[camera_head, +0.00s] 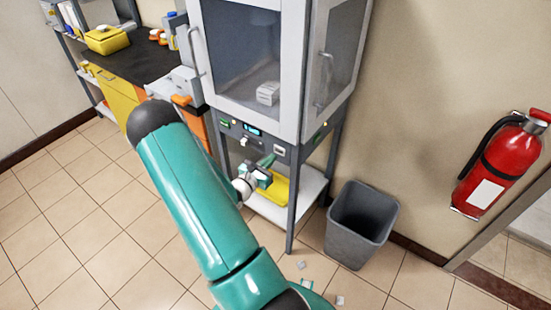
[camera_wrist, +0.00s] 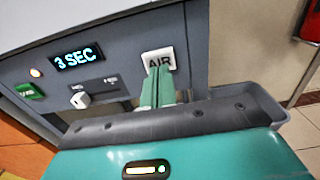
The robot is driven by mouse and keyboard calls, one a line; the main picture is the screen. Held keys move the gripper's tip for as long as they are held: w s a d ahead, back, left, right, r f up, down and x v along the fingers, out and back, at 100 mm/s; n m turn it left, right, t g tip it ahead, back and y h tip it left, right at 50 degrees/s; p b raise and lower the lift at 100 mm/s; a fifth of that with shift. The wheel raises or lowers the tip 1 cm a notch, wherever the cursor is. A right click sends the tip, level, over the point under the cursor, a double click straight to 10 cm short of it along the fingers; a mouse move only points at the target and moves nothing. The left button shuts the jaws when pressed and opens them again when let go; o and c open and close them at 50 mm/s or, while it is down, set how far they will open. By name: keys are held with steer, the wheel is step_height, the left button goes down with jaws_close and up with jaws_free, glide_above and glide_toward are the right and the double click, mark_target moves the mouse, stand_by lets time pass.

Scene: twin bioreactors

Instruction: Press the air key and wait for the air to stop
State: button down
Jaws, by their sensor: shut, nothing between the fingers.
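The white key marked AIR (camera_wrist: 158,56) is on the grey control panel (camera_wrist: 115,60) in the wrist view; it also shows in the head view (camera_head: 279,149). My gripper (camera_wrist: 158,72) is shut and empty, its green fingertips over the key's lower part. They seem to meet the key, but I cannot tell how far it is pushed in. The display (camera_wrist: 79,58) left of the key reads 3 SEC. In the head view my gripper (camera_head: 270,160) is at the panel's front.
The panel is below a glass-doored cabinet (camera_head: 240,55). A yellow tray (camera_head: 279,187) is on the shelf below. A grey bin (camera_head: 340,247) and a red fire extinguisher (camera_head: 497,165) are to the right. Small scraps lie on the floor.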

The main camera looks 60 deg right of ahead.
steer(key=w+a, duration=0.2)
steer(key=a, duration=0.8)
steer(key=shift+a+r, duration=0.1)
steer(key=shift+a, duration=0.05)
stand_by(0.5)
steer(key=a+r+m+t+y, duration=0.2)
steer(key=a+r+m+y, duration=0.3)
steer(key=a+r, duration=0.4)
steer(key=a+r+m+t+y, duration=0.3)
steer(key=a+r+m+y, duration=0.2)
steer(key=a+r, duration=0.5)
steer(key=s+a+r+m+t+y, duration=0.1)
steer(key=a+r+m+t+y, duration=0.2)
steer(key=a, duration=1.6)
step_height(320, 180, up, 7)
steer(key=m+y, duration=0.3)
steer(key=y, duration=0.1)
steer(key=shift+r+y, duration=0.15)
steer(key=shift+y, duration=0.25)
